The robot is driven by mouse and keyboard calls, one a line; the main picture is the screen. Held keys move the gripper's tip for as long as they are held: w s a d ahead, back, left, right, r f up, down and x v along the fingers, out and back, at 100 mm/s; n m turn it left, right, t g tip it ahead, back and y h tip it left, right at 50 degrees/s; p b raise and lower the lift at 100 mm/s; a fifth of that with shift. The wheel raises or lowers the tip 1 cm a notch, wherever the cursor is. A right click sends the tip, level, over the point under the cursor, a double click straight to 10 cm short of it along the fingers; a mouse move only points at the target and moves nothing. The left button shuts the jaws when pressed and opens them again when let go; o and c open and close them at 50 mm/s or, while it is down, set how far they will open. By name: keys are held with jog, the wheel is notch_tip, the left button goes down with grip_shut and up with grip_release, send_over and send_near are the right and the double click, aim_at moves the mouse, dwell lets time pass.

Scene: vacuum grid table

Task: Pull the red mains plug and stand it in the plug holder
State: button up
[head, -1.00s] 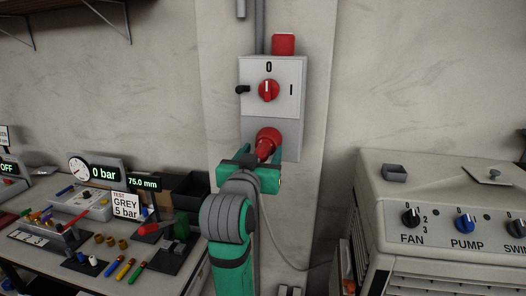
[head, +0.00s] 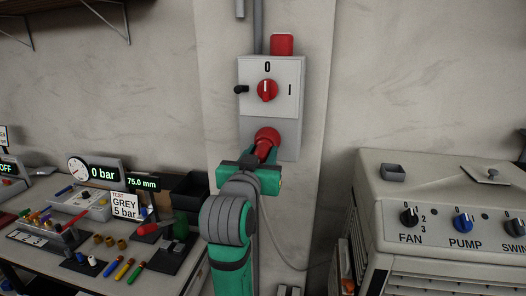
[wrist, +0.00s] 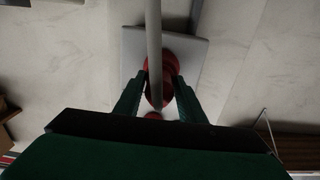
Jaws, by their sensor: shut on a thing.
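The red mains plug (head: 263,151) sits at the red socket on the lower part of the grey switch box (head: 286,146), pointing down and forward. My gripper (head: 261,161) is shut on the plug from below. In the wrist view, the two green fingers (wrist: 161,88) press on both sides of the red plug (wrist: 154,92). A grey cable (wrist: 154,35) crosses in front of it there. The red rotary switch (head: 267,90) above has its handle upright, in line with the 0. I cannot tell for certain which thing is the plug holder.
A bench (head: 90,262) with gauges, coloured parts and a dark bin (head: 190,190) lies left. A thin cable (head: 287,263) hangs by the wall.

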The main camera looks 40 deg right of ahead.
jog(key=shift+v, duration=2.7)
jog(key=shift+w+a, duration=0.1)
jog(key=shift+a, duration=0.05)
